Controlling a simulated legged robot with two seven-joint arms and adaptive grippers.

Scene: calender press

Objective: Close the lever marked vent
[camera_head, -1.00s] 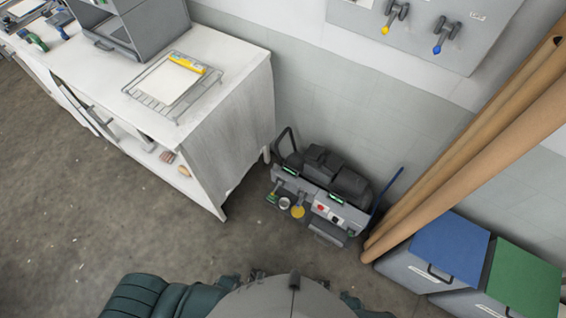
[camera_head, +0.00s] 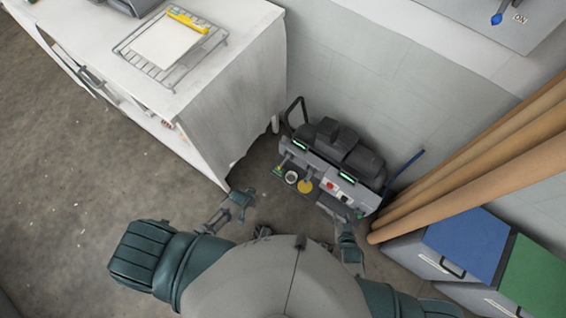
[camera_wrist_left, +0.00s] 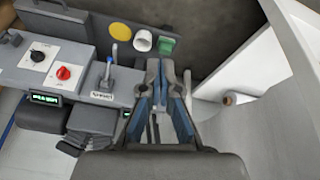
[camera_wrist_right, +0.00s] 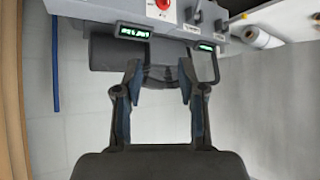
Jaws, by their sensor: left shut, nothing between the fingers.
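The grey press machine (camera_head: 340,165) stands on the floor against the wall, with knobs and displays on its panel. In the left wrist view a small lever with a pale-blue tip (camera_wrist_left: 112,52) rises from the panel above a white label (camera_wrist_left: 102,96), which is too blurred to read surely. My left gripper (camera_wrist_left: 168,70) is shut and empty, just right of this lever and apart from it. In the head view my left gripper (camera_head: 243,197) is left of the machine. My right gripper (camera_wrist_right: 158,75) is open and empty near the machine's displays; it also shows in the head view (camera_head: 347,222).
A white cabinet (camera_head: 235,110) stands close on the left. Long brown rolls (camera_head: 470,165) lean on the right beside blue-lidded (camera_head: 466,243) and green-lidded (camera_head: 535,275) bins. A wall panel (camera_head: 480,20) has a blue-tipped lever marked ON. The red knob (camera_wrist_left: 64,74) is beside the lever.

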